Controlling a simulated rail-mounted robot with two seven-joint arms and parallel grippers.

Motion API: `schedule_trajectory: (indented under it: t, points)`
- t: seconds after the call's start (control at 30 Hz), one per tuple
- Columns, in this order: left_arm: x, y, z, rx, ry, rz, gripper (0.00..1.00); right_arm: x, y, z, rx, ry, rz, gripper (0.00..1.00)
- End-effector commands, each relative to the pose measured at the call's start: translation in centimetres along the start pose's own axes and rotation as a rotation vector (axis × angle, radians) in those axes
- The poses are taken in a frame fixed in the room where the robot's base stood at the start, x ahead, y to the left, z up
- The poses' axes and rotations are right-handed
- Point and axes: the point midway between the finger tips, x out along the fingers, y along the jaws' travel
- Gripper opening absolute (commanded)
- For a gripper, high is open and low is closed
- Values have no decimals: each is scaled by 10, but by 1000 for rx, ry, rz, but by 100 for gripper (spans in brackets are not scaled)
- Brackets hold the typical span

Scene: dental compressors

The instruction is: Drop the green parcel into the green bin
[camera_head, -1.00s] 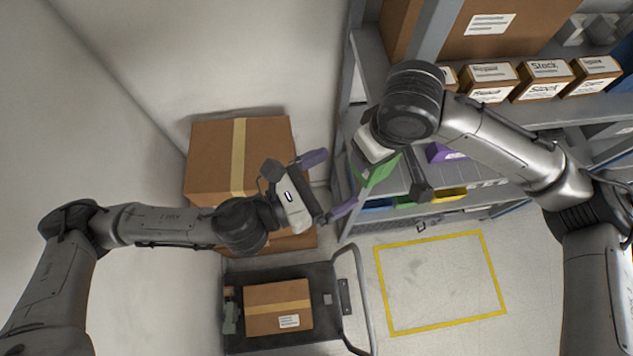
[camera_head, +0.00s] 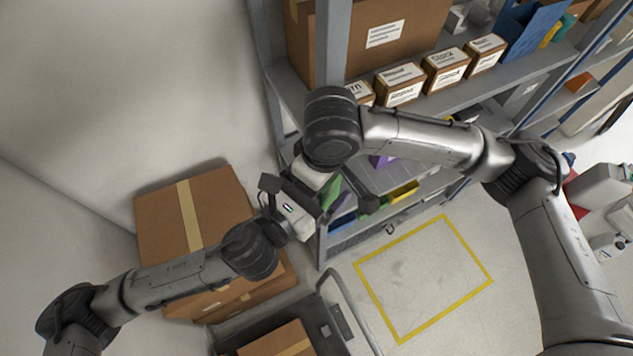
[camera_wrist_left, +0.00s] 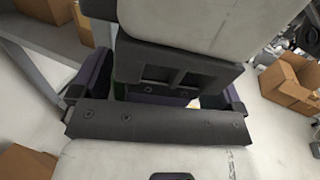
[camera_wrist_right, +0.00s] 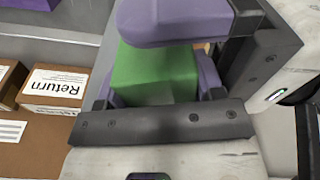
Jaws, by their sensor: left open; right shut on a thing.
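The green parcel (camera_head: 330,193) is a small green box. In the right wrist view it (camera_wrist_right: 155,75) sits between the purple fingers of my right gripper (camera_wrist_right: 165,62), which is shut on it. My left gripper (camera_wrist_left: 160,95) is open, its purple fingers spread. Its pale wrist body (camera_head: 290,208) is close beside the right gripper in the head view, and my right gripper's body fills the space ahead of it in the left wrist view. The green bin (camera_head: 374,204) shows partly on the lower shelf, right of the parcel, between blue and yellow bins.
The blue bin (camera_head: 343,223), yellow bin (camera_head: 403,191) and purple bin (camera_head: 381,161) are on the shelf unit. Labelled boxes (camera_head: 446,70) stand on the shelf above. Big cartons (camera_head: 190,220) and a trolley (camera_head: 345,310) are below. A yellow floor outline (camera_head: 425,280) encloses bare floor.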

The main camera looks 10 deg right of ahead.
Motion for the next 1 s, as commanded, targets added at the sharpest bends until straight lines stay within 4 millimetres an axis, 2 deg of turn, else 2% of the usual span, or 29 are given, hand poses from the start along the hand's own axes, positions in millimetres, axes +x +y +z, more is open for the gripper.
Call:
schedule_trajectory:
  t: [0.07, 0.67, 0.7, 1.0]
  points:
    - [0, 0, 0, 0, 0, 0, 94, 0, 0, 0, 0, 1, 0, 34]
    - [-1, -4, 0, -2, -3, -12, 38, -1, 0, -1, 1, 5, 1, 34]
    - [-1, -5, 1, -3, -4, -13, 36, -1, 0, -2, 1, 6, 0, 65]
    - [0, -4, 1, -3, -3, -10, 36, -1, -1, -1, -1, 5, -3, 91]
